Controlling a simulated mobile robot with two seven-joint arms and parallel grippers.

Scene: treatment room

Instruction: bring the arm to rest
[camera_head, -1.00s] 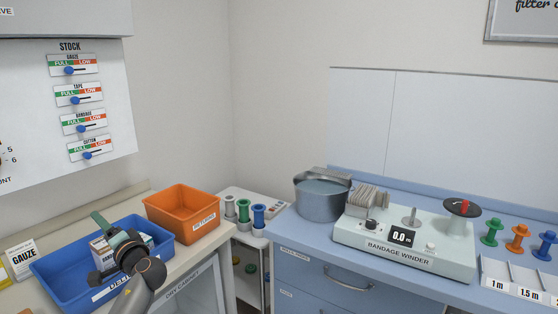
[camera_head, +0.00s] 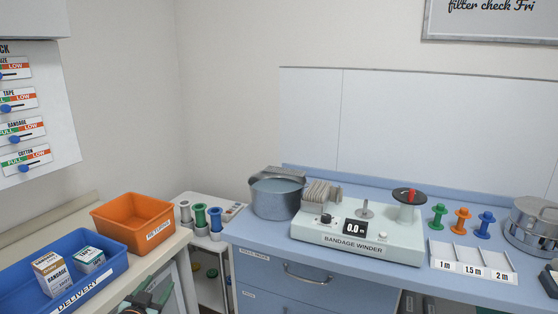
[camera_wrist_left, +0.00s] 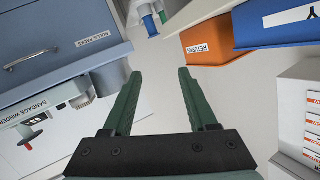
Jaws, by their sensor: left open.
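My left gripper (camera_head: 150,297) shows at the bottom edge of the head view, low in front of the dry cabinet and below the blue delivery tray (camera_head: 112,270). In the left wrist view its two green fingers (camera_wrist_left: 160,76) stand wide apart with nothing between them. Most of the left arm is out of frame. My right gripper does not show.
A bandage box (camera_head: 50,274) and another small box (camera_head: 89,261) sit in the delivery tray. An orange returns bin (camera_head: 133,222) stands behind it. The blue counter carries a metal pot (camera_head: 275,199), the bandage winder (camera_head: 358,236) and colored spools (camera_head: 461,220).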

